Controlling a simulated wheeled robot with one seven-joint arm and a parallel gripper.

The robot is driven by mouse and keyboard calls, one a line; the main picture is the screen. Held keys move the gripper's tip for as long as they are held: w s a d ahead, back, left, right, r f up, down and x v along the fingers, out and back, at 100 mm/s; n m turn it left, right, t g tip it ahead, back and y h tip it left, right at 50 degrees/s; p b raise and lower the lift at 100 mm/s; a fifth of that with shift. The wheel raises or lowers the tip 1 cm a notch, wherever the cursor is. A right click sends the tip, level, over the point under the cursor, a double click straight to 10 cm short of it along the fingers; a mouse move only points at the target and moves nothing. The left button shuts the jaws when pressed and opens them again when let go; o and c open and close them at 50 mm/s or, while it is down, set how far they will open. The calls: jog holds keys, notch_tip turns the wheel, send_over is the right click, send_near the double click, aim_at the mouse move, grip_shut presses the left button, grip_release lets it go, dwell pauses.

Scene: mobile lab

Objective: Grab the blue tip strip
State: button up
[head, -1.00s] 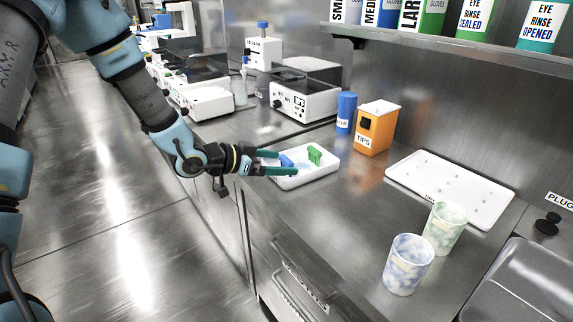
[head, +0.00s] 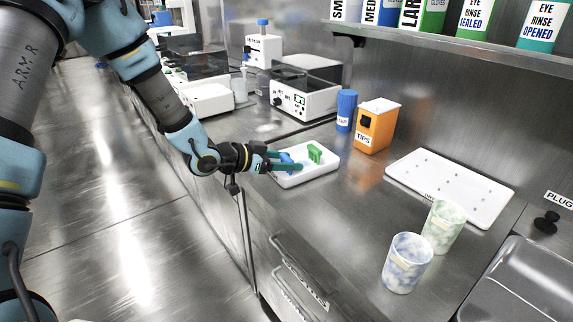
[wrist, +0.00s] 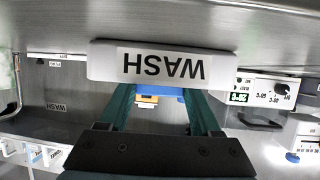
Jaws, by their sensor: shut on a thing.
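The blue tip strip (head: 286,158) is in the white wash tray (head: 308,178) near the counter's front edge. A green strip (head: 315,153) stands to its right in the same tray. My gripper (head: 288,163) reaches in from the left, with its teal fingers shut on the blue strip. In the wrist view, part of the blue strip (wrist: 162,92) shows between the fingers, beside the tray wall (wrist: 110,62) with its upside-down "WASH" label. The tray wall hides the fingertips there.
An orange tips box (head: 376,128) and a blue cylinder (head: 346,110) stand behind the tray. A flat white tray (head: 450,187) lies to the right. Two cups (head: 407,263) (head: 444,226) stand at the front right. Lab instruments (head: 305,95) stand behind.

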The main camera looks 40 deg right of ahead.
jog(key=c, duration=0.4)
jog(key=shift+r, duration=0.1)
